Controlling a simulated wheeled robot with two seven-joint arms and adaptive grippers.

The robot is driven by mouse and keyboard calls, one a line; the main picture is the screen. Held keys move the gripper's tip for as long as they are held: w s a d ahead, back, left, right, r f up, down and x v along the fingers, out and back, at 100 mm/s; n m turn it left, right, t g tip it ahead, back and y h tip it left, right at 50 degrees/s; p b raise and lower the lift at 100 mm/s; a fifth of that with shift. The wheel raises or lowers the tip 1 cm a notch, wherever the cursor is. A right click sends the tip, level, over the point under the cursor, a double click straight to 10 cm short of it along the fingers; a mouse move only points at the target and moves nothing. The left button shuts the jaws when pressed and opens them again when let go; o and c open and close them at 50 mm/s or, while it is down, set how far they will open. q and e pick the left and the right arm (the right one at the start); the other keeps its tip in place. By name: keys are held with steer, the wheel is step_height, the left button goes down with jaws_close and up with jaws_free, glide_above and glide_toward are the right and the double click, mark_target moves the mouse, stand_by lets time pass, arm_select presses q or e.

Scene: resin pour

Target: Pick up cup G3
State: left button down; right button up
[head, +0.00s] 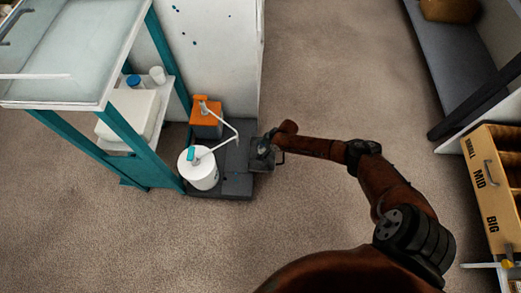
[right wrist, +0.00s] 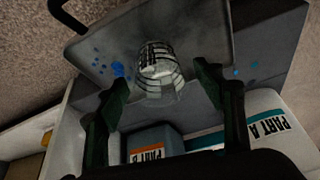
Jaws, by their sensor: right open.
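In the right wrist view, a clear cup with dark graduation marks (right wrist: 160,62) stands on a grey tray (right wrist: 215,35). I cannot read a G3 mark on it. My right gripper (right wrist: 162,78) is open, with one finger on each side of the cup. Whether the fingers touch it, I cannot tell. In the head view my right gripper (head: 266,150) is low over the tray (head: 261,167), and the cup cannot be made out there. My left gripper is not in view.
A white pump container (head: 203,176) and an orange pump container (head: 206,125) stand left of the tray. Labels PART A (right wrist: 269,124) and PART B (right wrist: 146,153) show close to the gripper. A teal-framed shelf (head: 125,130) stands left; a wooden organiser (head: 485,190) stands right. Open floor lies between.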

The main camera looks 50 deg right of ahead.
steer(key=c, duration=1)
steer(key=shift+r, duration=0.1)
steer(key=shift+c, duration=0.2)
